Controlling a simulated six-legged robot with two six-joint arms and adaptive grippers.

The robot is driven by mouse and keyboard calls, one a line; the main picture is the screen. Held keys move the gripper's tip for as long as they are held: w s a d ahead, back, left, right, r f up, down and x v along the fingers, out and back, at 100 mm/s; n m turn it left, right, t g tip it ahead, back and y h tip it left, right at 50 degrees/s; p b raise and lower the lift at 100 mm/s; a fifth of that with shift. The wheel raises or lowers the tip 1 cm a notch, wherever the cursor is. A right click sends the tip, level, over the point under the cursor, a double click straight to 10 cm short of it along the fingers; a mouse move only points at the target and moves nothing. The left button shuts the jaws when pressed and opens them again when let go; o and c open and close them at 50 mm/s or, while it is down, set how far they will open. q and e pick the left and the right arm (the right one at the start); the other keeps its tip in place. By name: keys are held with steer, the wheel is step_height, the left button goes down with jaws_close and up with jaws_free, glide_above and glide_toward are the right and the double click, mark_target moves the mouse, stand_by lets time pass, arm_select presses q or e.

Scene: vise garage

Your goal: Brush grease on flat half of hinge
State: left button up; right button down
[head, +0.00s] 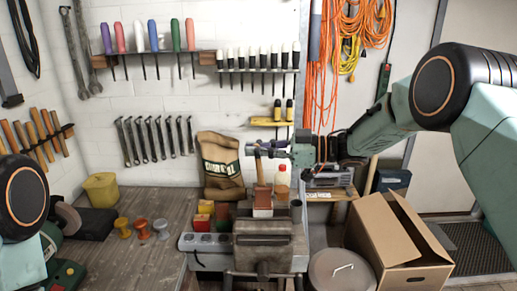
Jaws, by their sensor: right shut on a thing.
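My right gripper (265,148) reaches in from the right, above the vise (265,240) at the workbench's front edge. It is shut on a brush (259,170), whose light handle hangs roughly upright below the fingers. A small reddish-brown piece (262,200) stands upright over the vise jaws, just below the handle. I cannot tell whether it is the hinge or the brush's lower end, nor whether the two touch. No grease container can be made out for certain. My left gripper is outside the view; only part of that arm shows at the left edge.
A sack (221,170), small coloured boxes (204,212) and a clear bottle with a red cap (282,178) stand near the vise. Coloured spools (142,228) lie left on the bench (120,265). A cardboard box (395,245) and lidded bin (342,270) stand right.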

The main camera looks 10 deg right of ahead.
steer(key=shift+a, duration=0.6)
steer(key=shift+d, duration=0.3)
steer(key=shift+d+p, duration=0.35)
steer(key=shift+d, duration=0.15)
steer(key=shift+a, duration=0.1)
steer(key=shift+w+a, duration=0.1)
steer(key=shift+a, duration=0.6)
steer(key=shift+d, duration=0.3)
